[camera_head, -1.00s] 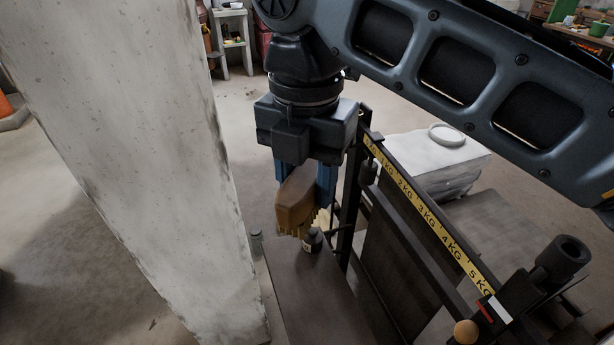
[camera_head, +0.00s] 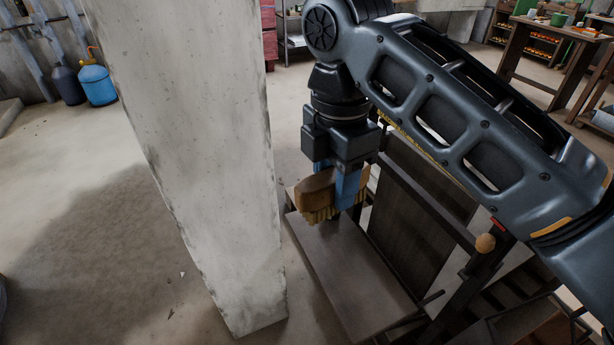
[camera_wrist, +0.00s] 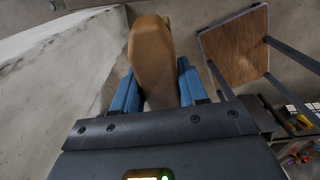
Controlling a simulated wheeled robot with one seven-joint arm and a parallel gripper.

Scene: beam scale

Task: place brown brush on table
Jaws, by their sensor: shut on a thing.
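The brown brush (camera_head: 318,192) has a wooden back and pale yellow bristles that point down. My gripper (camera_head: 346,188) is shut on it, with blue fingers on its sides, and holds it above the grey platform of the beam scale. In the wrist view the brush (camera_wrist: 153,55) stands between the blue fingers (camera_wrist: 155,90). A wooden table (camera_head: 560,42) stands far off at the upper right of the head view. A brown-topped table (camera_wrist: 237,45) shows at the upper right of the wrist view; I cannot tell if it is the same one.
A white pillar (camera_head: 190,150) stands close to the left of my gripper. The scale platform (camera_head: 345,270) lies below, and its dark frame (camera_head: 420,200) rises on the right. The floor left of the pillar is mostly clear.

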